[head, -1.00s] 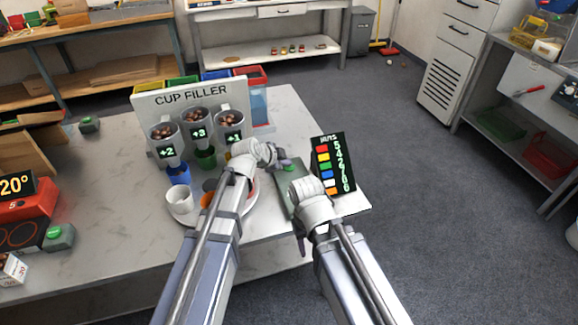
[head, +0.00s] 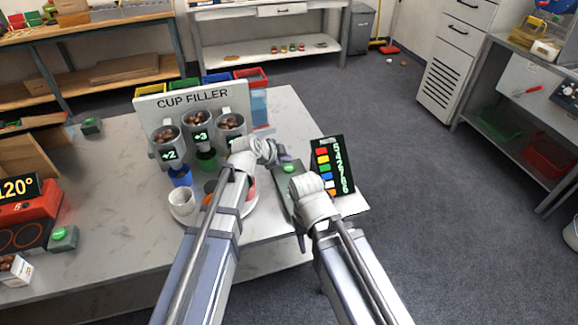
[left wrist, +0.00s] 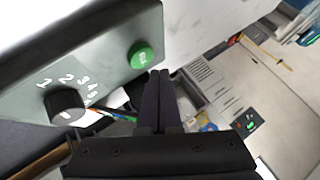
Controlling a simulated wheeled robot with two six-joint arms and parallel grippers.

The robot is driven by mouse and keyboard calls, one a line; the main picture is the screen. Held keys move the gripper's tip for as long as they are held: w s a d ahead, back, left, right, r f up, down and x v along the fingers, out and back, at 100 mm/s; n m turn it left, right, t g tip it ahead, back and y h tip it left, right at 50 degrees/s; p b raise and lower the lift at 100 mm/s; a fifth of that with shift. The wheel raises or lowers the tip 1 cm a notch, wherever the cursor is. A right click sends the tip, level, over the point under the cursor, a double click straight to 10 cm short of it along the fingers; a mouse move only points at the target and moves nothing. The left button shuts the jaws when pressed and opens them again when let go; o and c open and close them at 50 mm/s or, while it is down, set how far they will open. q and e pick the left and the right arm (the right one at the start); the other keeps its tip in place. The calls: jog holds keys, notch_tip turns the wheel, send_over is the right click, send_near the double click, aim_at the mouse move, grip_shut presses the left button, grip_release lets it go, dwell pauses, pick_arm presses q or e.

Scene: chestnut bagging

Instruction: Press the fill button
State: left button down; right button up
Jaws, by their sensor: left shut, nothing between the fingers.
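The green fill button (left wrist: 142,55) sits on a grey-green panel (left wrist: 108,72) with a black numbered dial (left wrist: 66,104). In the head view the button (head: 288,168) shows just below my left gripper (head: 284,157). In the left wrist view my left gripper (left wrist: 159,73) is shut and empty, its dark fingertips close beside the button's lower right edge. I cannot tell whether they touch it. My right gripper (head: 301,242) hangs at the table's right edge, mostly hidden by its own wrist; its jaws cannot be made out.
The cup filler (head: 193,100) with nut-filled hoppers stands behind my left arm. A black number board (head: 331,166) stands right of the panel. Other green-button boxes (head: 63,238) lie farther left.

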aim_at(286, 169)
pick_arm(q)
jog(key=shift+r+p, duration=1.9)
jog(key=shift+r, duration=0.3)
jog(key=s+a+n+g+y+p, duration=0.1)
jog(key=s+n, duration=0.3)
jog(key=s, duration=0.4)
jog(key=s+a+f+n+g+y+p, duration=0.1)
jog(key=s+a+n+g+y+p, duration=0.1)
jog(key=s, duration=0.7)
jog(key=s+a+f+n+g+y+p, duration=0.1)
jog(key=s+a+n+g+y, duration=0.1)
jog(key=s+n, duration=0.4)
jog(key=s+g+y, duration=0.1)
jog(key=s+g, duration=0.1)
jog(key=s, duration=0.1)
jog(key=shift+g+y+p, duration=0.3)
jog(key=shift+g+y, duration=0.1)
jog(key=shift+r, duration=0.1)
